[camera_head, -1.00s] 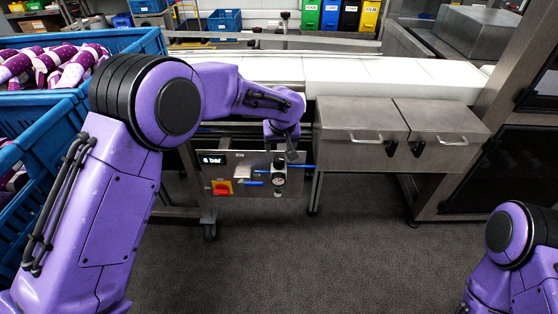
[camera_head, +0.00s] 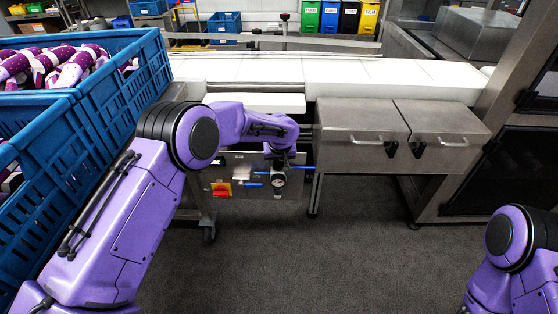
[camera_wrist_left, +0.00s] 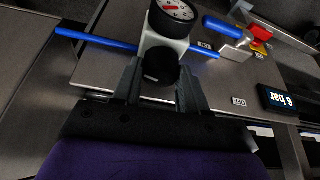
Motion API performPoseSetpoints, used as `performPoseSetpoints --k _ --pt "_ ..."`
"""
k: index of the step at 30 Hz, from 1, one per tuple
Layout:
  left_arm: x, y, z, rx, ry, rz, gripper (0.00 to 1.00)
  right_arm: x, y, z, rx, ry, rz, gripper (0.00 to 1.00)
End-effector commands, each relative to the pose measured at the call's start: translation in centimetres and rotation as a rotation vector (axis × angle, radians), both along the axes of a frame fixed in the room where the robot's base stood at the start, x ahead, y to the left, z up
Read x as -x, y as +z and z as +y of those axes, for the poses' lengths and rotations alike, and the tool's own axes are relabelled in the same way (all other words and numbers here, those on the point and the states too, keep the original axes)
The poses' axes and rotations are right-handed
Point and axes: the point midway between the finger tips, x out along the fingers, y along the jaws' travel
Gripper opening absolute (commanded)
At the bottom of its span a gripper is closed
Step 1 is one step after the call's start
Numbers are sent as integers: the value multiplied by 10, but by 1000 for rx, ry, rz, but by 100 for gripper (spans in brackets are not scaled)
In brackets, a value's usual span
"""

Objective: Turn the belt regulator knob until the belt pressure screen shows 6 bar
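The belt regulator knob (camera_wrist_left: 160,68) is a dark round cylinder on the underside of a pale regulator body (camera_wrist_left: 165,45). In the left wrist view, my left gripper (camera_wrist_left: 159,72) has one finger on each side of the knob, apparently touching it. The left gripper also shows in the head view (camera_head: 292,163), beside the regulator. The pressure screen (camera_wrist_left: 286,101) reads 6 bar, upside down in the wrist view. The dial gauge (camera_head: 278,182) sits on the regulator. My right gripper is out of view.
The control panel (camera_head: 259,192) has a red and yellow switch (camera_head: 221,189) and blue tubing. The white conveyor belt (camera_head: 400,78) runs above it. A metal box with two lids (camera_head: 362,125) stands right of the panel. Blue crates (camera_head: 105,85) stand at left.

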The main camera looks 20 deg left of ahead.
Motion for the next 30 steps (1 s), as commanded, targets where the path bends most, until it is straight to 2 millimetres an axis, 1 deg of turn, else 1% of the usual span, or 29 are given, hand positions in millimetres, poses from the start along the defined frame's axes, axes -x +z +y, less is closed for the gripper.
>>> performPoseSetpoints --k 5,10,13,20,21,22,23,30 --pt "0 1 0 2 -7 0 12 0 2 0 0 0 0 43" --pt "0 2 1 2 -107 2 12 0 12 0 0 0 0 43" --pt "0 0 1 1 -137 1 12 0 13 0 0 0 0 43" --pt "0 0 1 0 -138 0 12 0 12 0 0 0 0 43" --pt "0 0 1 0 -138 0 56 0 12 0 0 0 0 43" --pt "0 0 1 0 -138 0 66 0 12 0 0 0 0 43" --pt "0 0 1 0 -138 0 67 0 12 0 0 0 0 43" --pt "0 0 1 1 -137 0 67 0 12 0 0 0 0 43"
